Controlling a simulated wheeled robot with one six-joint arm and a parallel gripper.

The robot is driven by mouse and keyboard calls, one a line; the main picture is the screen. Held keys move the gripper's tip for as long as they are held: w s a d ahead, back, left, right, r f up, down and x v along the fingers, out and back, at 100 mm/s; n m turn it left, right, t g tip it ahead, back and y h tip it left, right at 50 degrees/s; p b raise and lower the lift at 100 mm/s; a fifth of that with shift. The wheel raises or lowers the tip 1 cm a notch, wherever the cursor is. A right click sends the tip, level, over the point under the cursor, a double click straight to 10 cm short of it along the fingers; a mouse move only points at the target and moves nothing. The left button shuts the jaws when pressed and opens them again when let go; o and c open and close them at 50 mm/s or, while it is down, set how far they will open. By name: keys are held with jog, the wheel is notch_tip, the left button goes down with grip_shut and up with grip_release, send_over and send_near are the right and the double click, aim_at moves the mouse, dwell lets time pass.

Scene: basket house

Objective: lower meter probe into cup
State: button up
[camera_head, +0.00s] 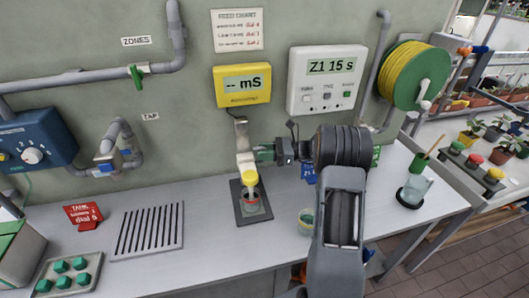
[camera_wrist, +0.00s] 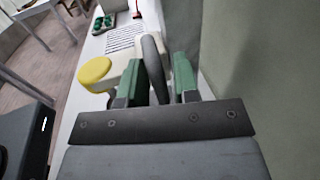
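The meter probe (camera_head: 243,160) is a pale cream upright piece with a yellow lower end, in front of the wall. It stands over the cup (camera_head: 254,206), a small clear cup with reddish contents on a dark mat (camera_head: 238,197). The yellow end is close to the cup's rim; whether it is inside I cannot tell. My gripper (camera_head: 264,153), with green fingers, is at the probe's right side. In the wrist view, the fingers of my gripper (camera_wrist: 160,85) stand either side of a dark grey curved bar (camera_wrist: 154,65); firm contact is unclear. The yellow meter (camera_head: 242,85) reads "-- mS".
Another cup (camera_head: 306,221) stands right of the mat, close to my arm. A beaker (camera_head: 415,190) stands at the right end of the bench. The wall is close behind.

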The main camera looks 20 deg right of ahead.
jog(key=shift+o, duration=0.8)
jog(key=shift+s, duration=0.1)
jog(key=b+v, duration=0.2)
jog(key=v, duration=1.1)
jog(key=shift+d, duration=0.4)
jog(key=s+a+f+n+g+h, duration=0.1)
jog(key=s+a+f+n+h, duration=0.1)
jog(key=f, duration=0.1)
jog(key=s+a+f+n+g+h, duration=0.2)
jog(key=h, duration=0.1)
jog(key=s+a+f+n+g+h, duration=0.1)
jog(key=s+a+f+n+h, duration=0.1)
jog(key=s+f, duration=0.1)
jog(key=shift+f+n+g+h, duration=0.3)
jog(key=shift+n+h, duration=0.1)
jog(key=s+a+r+n+t+h, duration=0.2)
jog(key=s+a+r+n+h, duration=0.7)
jog(key=s+a+n, duration=0.4)
jog(key=shift+a+r+n+t, duration=0.25)
jog(key=shift+a+n, duration=0.2)
jog(key=shift+n, duration=0.55)
